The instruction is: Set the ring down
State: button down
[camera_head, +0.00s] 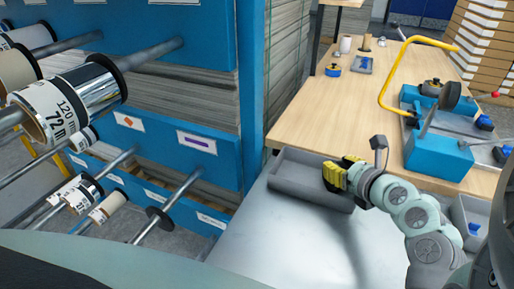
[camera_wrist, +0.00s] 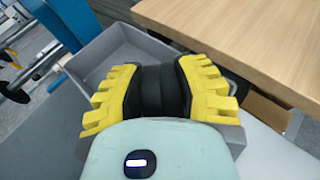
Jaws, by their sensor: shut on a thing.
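My gripper (camera_head: 343,176) has yellow fingers and is at the right part of a long grey open bin (camera_head: 302,190). In the wrist view the fingers (camera_wrist: 158,92) are closed on the two sides of a thick black ring (camera_wrist: 152,88). The grey bin (camera_wrist: 92,58) lies beneath and beyond the ring, and its visible floor is empty. The ring's lower side is hidden by my wrist, so I cannot tell whether it touches the bin floor. In the head view the fingers mostly hide the ring.
A blue rack (camera_head: 215,90) with rolls on rods stands left. Another grey bin (camera_head: 466,212) is at the right. The grey surface (camera_head: 290,235) before the bin is clear.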

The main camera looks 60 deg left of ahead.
jog(key=c, duration=0.7)
grip_release()
jog(key=shift+d+f+h, duration=0.15)
jog(key=shift+d+f, duration=0.05)
jog(key=shift+f, duration=0.45)
jog(key=shift+d+f+h, duration=0.15)
jog(key=shift+f, duration=0.45)
jog(key=shift+r+p, duration=0.4)
jog(key=shift+r, duration=0.25)
jog(key=shift+r+v, duration=0.25)
jog(key=shift+v, duration=2.7)
jog(key=shift+r+v, duration=0.2)
jog(key=shift+v, duration=2.75)
jog(key=shift+a, duration=0.15)
